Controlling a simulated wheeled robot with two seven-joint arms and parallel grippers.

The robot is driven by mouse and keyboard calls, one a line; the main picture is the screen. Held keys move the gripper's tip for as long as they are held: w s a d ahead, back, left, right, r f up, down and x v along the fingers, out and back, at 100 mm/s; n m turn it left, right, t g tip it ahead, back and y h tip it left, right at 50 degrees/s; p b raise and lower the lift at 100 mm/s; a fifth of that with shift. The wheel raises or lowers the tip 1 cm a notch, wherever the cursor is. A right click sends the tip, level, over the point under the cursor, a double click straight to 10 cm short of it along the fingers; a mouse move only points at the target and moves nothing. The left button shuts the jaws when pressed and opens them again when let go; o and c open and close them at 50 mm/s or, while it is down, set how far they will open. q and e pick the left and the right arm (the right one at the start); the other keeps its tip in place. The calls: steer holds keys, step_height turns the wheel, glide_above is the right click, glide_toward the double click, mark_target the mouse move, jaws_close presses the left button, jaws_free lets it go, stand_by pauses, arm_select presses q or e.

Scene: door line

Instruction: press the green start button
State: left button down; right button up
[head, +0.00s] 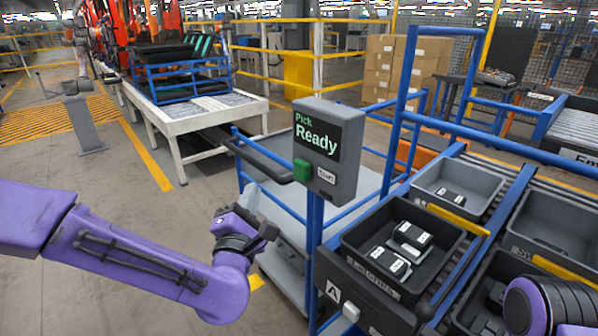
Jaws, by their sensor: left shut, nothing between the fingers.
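The green start button (302,171) is on the left side of a grey control box (329,150) on a blue post. The box has a screen reading "Pick Ready" and a small "Start" label (326,177) beside the button. My left gripper (252,196) is shut and empty, to the left of the button and a little below it in the picture, apart from it. Of my right arm only a purple part shows at the lower right; its gripper is out of view.
Behind the post stands a cart with blue rails (290,212). To the right, dark bins (352,239) with small boxed parts sit on a blue-framed rack. A white-framed table (190,109) stands farther back. Open floor lies to the left.

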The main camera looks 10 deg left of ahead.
mark_target(294, 167)
arm_select(q)
steer(key=w+d, duration=0.5)
steer(key=w, duration=0.2)
steer(key=shift+d, duration=0.2)
stand_by(2.0)
steer(key=shift+w+d, duration=0.3)
steer(key=shift+w+d+b, duration=0.3)
steer(key=shift+w, duration=0.15)
stand_by(0.9)
steer(key=shift+s, duration=0.1)
steer(key=shift+s+a, duration=0.55)
steer(key=shift+s, duration=0.15)
